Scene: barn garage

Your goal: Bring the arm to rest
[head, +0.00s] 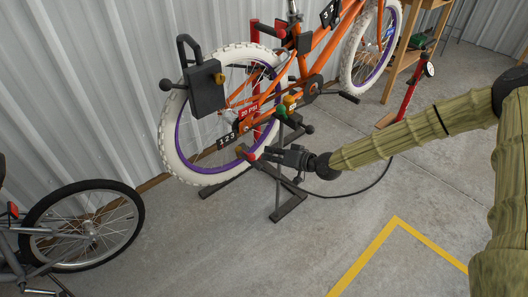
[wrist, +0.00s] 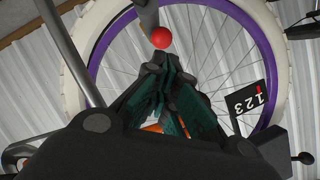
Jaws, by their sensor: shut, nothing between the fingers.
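My gripper (head: 266,155) is at the end of my outstretched arm, low in front of the rear wheel of an orange bicycle (head: 318,42). In the wrist view its two fingers (wrist: 167,70) are drawn together at the tips, with nothing held. A red ball-shaped knob (wrist: 161,38) on a dark lever appears just beyond the fingertips. I cannot tell whether they touch. The white tyre (head: 172,140) and purple rim stand behind the gripper, beside a black tag marked 123 (wrist: 248,103).
A dark repair stand (head: 277,195) has feet below the gripper. A black box (head: 204,88) is beside the wheel. A second bicycle's wheel (head: 84,228) is at left, a red pump (head: 411,92) and wooden bench (head: 405,50) at right. The concrete floor in front is open, with a yellow line (head: 372,250).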

